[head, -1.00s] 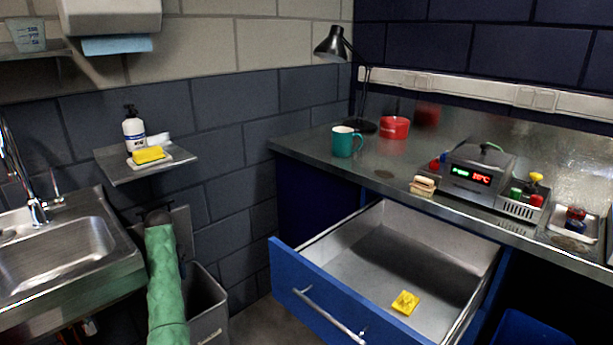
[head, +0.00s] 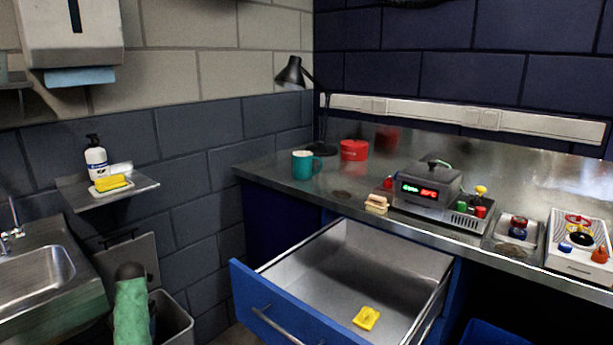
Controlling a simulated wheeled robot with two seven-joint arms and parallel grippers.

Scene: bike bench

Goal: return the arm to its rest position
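My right arm and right gripper are not in view.
The blue drawer (head: 283,322) stands open with a yellow item (head: 367,318) inside. A sink (head: 38,277), a small shelf (head: 140,187) and a grey bin (head: 174,322) are at left. The counter (head: 262,173) holds a teal mug (head: 303,165), red container (head: 354,150) and control box (head: 428,186).

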